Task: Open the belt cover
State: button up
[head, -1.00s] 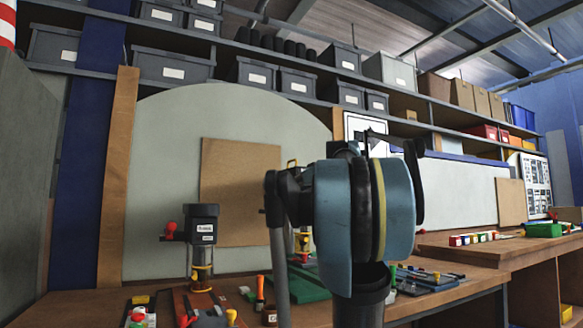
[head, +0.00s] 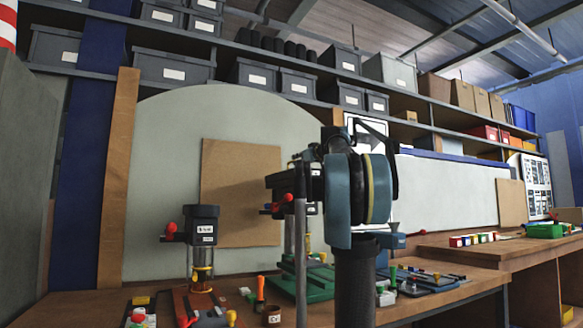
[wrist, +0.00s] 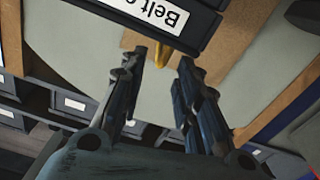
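A dark belt cover (wrist: 195,42) with a white label starting "Belt" fills the top of the wrist view, just beyond my fingertips. A small yellow piece (wrist: 163,54) shows at its edge, in line with the gap between my fingers. My gripper (wrist: 162,58) is open and empty, its two dark fingers apart; contact with the cover cannot be told. In the head view, a drill press with a dark labelled head (head: 203,224) stands on the left bench. A second, green-based press (head: 318,283) stands behind my arm, which hides much of it. My gripper is not clearly visible there.
A brown board (head: 228,175) leans at the back wall. Shelves with grey bins (head: 172,66) run above. Another bench (head: 490,250) stands at right.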

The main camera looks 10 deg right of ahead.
jog(key=x, duration=0.8)
jog(key=shift+w, duration=0.15)
jog(key=shift+c, duration=0.6)
jog(key=shift+a, duration=0.15)
grip_shut()
